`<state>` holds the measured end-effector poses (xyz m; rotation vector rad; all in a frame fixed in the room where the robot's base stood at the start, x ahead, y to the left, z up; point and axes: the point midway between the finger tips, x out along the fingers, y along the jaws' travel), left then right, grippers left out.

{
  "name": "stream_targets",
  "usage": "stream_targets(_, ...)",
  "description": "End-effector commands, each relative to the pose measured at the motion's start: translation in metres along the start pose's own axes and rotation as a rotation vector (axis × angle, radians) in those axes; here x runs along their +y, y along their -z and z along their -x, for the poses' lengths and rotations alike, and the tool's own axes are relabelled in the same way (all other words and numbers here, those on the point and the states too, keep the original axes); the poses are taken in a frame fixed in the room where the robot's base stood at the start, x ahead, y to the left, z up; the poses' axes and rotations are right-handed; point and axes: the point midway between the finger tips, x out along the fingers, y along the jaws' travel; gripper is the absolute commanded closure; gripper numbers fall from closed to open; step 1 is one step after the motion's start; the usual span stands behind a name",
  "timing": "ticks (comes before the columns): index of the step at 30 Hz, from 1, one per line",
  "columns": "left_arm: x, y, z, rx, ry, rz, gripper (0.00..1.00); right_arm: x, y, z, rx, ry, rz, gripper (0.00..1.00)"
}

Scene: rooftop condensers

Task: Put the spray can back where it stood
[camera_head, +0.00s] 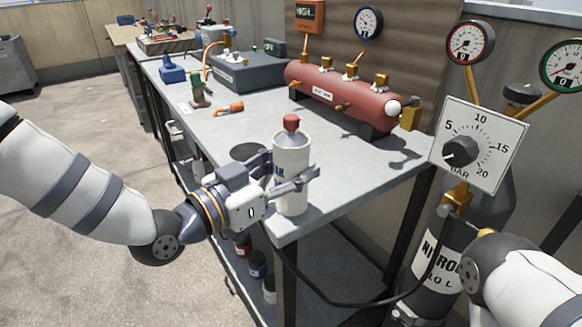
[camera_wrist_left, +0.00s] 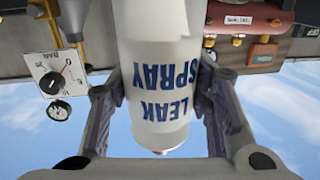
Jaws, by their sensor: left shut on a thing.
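The spray can (camera_head: 291,165) is white with a red cap and stands upright in my left gripper (camera_head: 288,172), at the near corner of the grey workbench (camera_head: 345,165). The gripper is shut on it, with one finger on each side of its body. In the left wrist view the can (camera_wrist_left: 155,60) appears upside down with the blue words LEAK SPRAY, between the two fingers. I cannot tell whether its base touches the bench. A dark round patch (camera_head: 248,151) lies on the bench just left of the can, partly hidden by the gripper.
A red tank (camera_head: 340,92) with brass valves lies along the back of the bench. A grey case (camera_head: 246,72), an orange-handled tool (camera_head: 229,108) and a blue item (camera_head: 172,72) are farther back. A nitrogen cylinder (camera_head: 435,260) and a dial panel (camera_head: 479,142) stand at the right.

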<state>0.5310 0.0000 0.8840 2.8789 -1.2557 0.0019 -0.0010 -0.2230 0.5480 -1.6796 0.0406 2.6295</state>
Motion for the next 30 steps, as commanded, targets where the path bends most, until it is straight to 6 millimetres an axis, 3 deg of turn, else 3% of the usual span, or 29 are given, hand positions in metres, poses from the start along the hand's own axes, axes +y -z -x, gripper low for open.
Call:
stream_targets(6, 0.0, -0.002, 0.0, 0.002, 0.0, 0.0, 1.0, 0.0, 0.0, -0.001, -0.002, 0.0, 0.0, 0.6)
stream_targets(7, 0.0, -0.003, 0.0, -0.001, 0.0, 0.0, 0.49, 0.0, 0.0, -0.001, -0.001, 0.0, 0.0, 0.6)
stream_targets(9, 0.0, -0.002, 0.0, 0.0, 0.0, 0.0, 0.34, 0.0, 0.0, -0.001, -0.001, 0.0, 0.0, 0.6)
stream_targets(20, 0.0, 0.003, 0.0, 0.002, 0.0, -0.002, 0.34, 0.0, 0.0, 0.002, 0.003, 0.0, 0.0, 0.6)
stream_targets(23, -0.001, 0.002, 0.015, -0.002, 0.0, 0.0, 0.34, 0.0, 0.001, 0.003, 0.005, 0.0, 0.0, 0.6)
stream_targets(30, -0.001, 0.003, 0.074, 0.0, 0.003, 0.001, 0.34, 0.0, 0.002, 0.008, 0.015, 0.001, 0.0, 0.6)
